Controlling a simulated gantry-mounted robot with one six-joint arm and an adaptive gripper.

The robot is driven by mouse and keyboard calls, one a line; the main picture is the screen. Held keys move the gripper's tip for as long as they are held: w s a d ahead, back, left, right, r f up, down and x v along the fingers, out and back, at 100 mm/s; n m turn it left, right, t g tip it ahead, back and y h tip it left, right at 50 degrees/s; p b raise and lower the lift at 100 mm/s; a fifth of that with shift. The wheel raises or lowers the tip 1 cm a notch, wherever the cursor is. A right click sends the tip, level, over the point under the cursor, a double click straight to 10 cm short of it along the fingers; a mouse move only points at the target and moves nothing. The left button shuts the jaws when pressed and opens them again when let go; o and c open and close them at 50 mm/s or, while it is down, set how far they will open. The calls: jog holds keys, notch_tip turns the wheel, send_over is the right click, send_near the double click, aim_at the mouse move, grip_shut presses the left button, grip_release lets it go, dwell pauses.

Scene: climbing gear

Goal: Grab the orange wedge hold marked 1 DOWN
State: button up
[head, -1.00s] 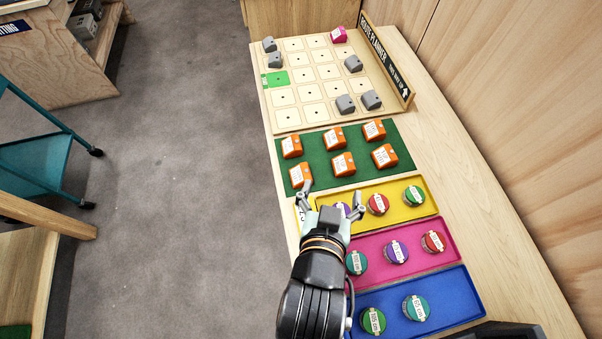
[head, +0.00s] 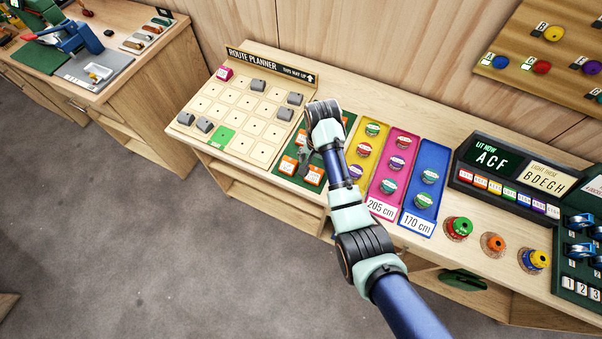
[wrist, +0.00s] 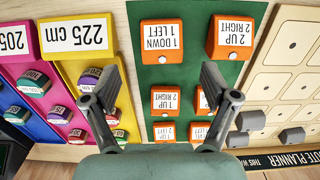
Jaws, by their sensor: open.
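Several orange wedge holds stand on a green mat (wrist: 190,72). In the wrist view, the near-left hold (wrist: 162,42) reads 1 DOWN and 1 LEFT, upside down; the near-right hold (wrist: 232,36) reads 2 UP and 2 RIGHT. Farther holds have smaller labels, and I cannot make out one reading only 1 DOWN. My gripper (wrist: 159,69) is open and empty above the mat, its fingers apart. In the head view, my gripper (head: 306,158) is over the mat and hides part of it; orange holds (head: 288,165) show beside it.
The route planner board (head: 210,92), with grey wedges and a pink one, is left of the mat. Yellow (head: 371,133), pink (head: 386,178) and blue (head: 432,160) trays with round pieces are to the right. A dark console (head: 500,205) stands farther right.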

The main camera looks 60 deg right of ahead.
aim_at(314, 172)
notch_tip(314, 172, down, 7)
jog(key=shift+w+a+r+b, duration=0.1)
jog(key=shift+r+b, duration=0.05)
jog(key=shift+b, duration=0.6)
jog(key=c, duration=1.3)
jog(key=shift+o, duration=0.2)
jog(key=shift+r, duration=0.15)
notch_tip(314, 172, up, 20)
jog(key=p, duration=0.9)
